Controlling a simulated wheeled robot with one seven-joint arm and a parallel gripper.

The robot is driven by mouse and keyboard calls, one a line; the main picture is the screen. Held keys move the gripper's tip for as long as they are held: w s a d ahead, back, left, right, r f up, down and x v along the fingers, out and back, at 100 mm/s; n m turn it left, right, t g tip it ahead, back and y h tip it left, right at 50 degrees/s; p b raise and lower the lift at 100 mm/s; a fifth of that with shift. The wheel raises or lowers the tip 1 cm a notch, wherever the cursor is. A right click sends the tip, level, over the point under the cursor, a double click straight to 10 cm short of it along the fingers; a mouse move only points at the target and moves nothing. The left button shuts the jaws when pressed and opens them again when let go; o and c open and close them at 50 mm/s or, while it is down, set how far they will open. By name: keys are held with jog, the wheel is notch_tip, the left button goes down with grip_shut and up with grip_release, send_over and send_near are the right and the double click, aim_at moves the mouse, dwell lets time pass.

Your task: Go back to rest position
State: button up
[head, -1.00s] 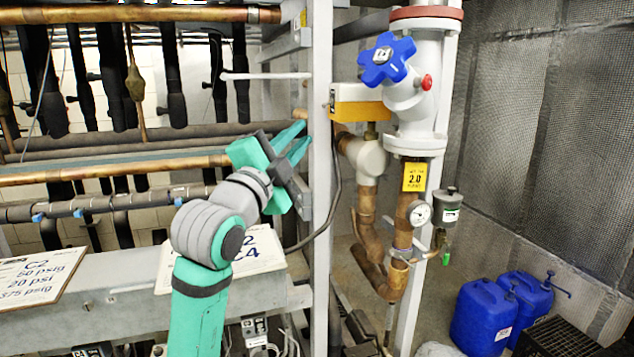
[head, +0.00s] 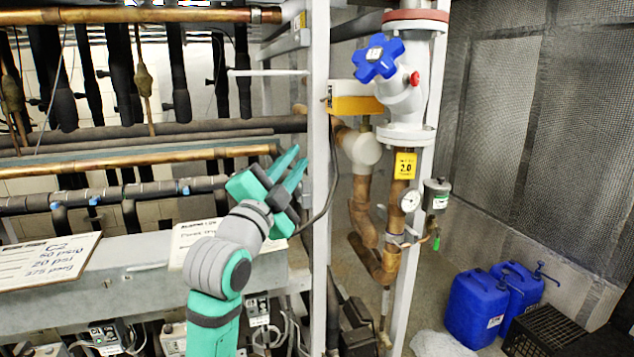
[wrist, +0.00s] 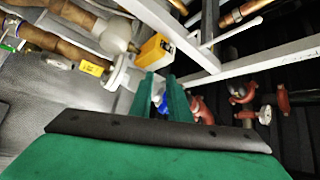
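My gripper (head: 290,168) is in the middle of the head view, in front of the rack's white upright post. Its two green fingers point up and to the right. A narrow gap shows between them, with nothing held that I can see. In the wrist view the fingers (wrist: 167,98) stand apart, with background showing between them. My arm rises from the bottom of the head view, bent at the grey joint. The blue valve handwheel (head: 378,58) is up and to the right of my gripper, well apart from it.
The white post (head: 319,200) stands close to my gripper. Copper pipes (head: 140,162) run at left above a grey beam with label signs (head: 50,262). Blue canisters (head: 476,308) stand on the floor at lower right.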

jog(key=s+f+n+y, duration=0.2)
jog(key=f+n, duration=0.2)
jog(key=f, duration=0.7)
jog(key=s+d+f+n+y, duration=0.15)
jog(key=f+n, duration=0.25)
jog(key=f, duration=0.7)
jog(key=s+f+n+y, duration=0.2)
jog(key=f+n+y, duration=0.1)
jog(key=f, duration=0.8)
jog(key=s+d+f+n+y, duration=0.1)
jog(key=s+f+n, duration=0.2)
jog(key=s+f, duration=0.65)
jog(key=s+d+f+n+g+y, duration=0.2)
jog(key=s+f+n+g, duration=0.1)
jog(key=s+f, duration=1.2)
jog(key=s+r+g+h, duration=0.1)
jog(key=s, duration=2)
jog(key=shift+r+g, duration=0.15)
jog(key=shift+g, duration=0.25)
